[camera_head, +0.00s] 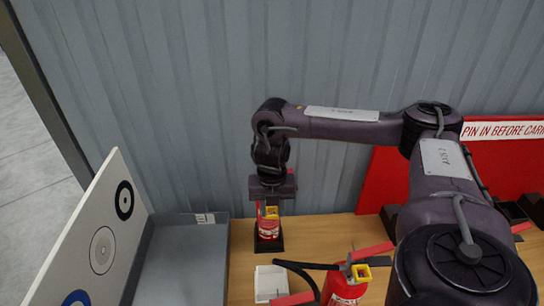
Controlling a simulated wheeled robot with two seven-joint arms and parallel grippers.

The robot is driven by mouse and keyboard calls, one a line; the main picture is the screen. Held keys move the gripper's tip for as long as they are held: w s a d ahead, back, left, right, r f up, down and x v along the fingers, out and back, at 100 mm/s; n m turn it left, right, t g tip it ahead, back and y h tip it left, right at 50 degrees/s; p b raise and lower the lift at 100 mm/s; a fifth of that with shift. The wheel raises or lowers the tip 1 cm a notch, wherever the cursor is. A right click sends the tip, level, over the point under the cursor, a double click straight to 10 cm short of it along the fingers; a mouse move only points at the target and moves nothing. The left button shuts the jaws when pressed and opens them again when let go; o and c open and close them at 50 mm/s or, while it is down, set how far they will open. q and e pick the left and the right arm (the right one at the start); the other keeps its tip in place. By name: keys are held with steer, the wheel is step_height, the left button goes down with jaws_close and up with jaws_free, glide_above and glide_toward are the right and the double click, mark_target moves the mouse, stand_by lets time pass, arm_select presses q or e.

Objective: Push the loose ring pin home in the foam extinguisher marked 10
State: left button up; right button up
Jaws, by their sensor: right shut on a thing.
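My right gripper (269,200) points straight down at the back of the wooden table. It is shut at the top of a small red extinguisher (268,229) with a white-marked label and a dark foot. A yellow piece (271,211) shows at its top, by the fingertips. I cannot tell which part of it the jaws grip. A nearer red extinguisher (346,291) has a black hose, red levers and a yellow square piece (361,272) at its head; its lower part is cut off. I can read no 10 on either extinguisher. My left gripper is not in view.
A grey tray (181,257) and a white board (92,243) with round targets stand at the left. A red lettered panel (505,165) stands at the right, partly behind my arm. A corrugated wall closes the back.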

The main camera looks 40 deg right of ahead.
steer(key=shift+w+d+f, duration=0.1)
steer(key=shift+w+d, duration=0.25)
steer(key=shift+w, duration=0.15)
steer(key=shift+w+d+b, duration=0.35)
steer(key=shift+b, duration=0.1)
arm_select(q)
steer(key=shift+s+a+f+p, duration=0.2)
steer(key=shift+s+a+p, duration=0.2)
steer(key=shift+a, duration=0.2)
arm_select(e)
steer(key=shift+w+d, duration=0.85)
steer(key=shift+w, duration=0.15)
steer(key=shift+w+d, duration=0.8)
steer(key=shift+w, duration=0.2)
steer(key=shift+w, duration=0.1)
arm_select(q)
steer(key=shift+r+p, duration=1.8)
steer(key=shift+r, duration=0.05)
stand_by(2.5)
